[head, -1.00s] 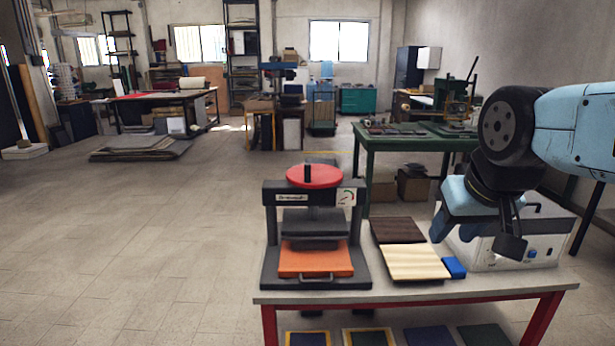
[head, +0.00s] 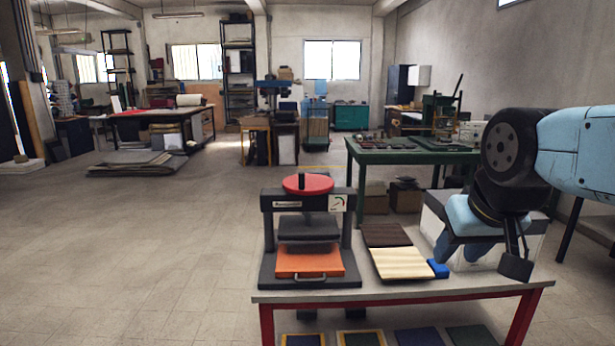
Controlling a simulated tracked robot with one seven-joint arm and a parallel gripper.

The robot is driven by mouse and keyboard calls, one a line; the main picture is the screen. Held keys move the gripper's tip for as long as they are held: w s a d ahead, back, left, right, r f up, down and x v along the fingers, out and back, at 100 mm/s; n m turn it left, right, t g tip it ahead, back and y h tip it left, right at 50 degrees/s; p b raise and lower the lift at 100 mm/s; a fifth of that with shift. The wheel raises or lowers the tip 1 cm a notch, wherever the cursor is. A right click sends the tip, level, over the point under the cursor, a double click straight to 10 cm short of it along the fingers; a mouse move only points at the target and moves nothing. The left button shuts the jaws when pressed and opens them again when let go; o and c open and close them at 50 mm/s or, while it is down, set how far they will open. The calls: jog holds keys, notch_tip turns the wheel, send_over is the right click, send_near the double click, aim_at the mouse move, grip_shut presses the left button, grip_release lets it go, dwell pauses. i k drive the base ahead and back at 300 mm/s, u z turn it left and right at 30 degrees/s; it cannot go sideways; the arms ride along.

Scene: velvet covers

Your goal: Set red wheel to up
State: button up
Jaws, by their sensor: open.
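The red wheel (head: 310,185) lies flat on top of a dark press (head: 350,240), with a small black knob standing on it. A dark plate hangs under the press's crossbar, above an orange bed (head: 310,261) with a front handle. A gap shows between plate and bed. A small white gauge plate (head: 338,203) with a green arc sits on the right of the crossbar; its reading is too small to tell. My gripper (head: 485,256) is open and empty, well to the right of the wheel and apart from it, in front of a white box.
The press stands on a white-topped table (head: 420,289) with red legs. A green table (head: 400,157) stands behind.

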aim_at(302, 183)
jog(key=u, duration=0.05)
jog(key=i, duration=1.15)
jog(key=u, duration=0.6)
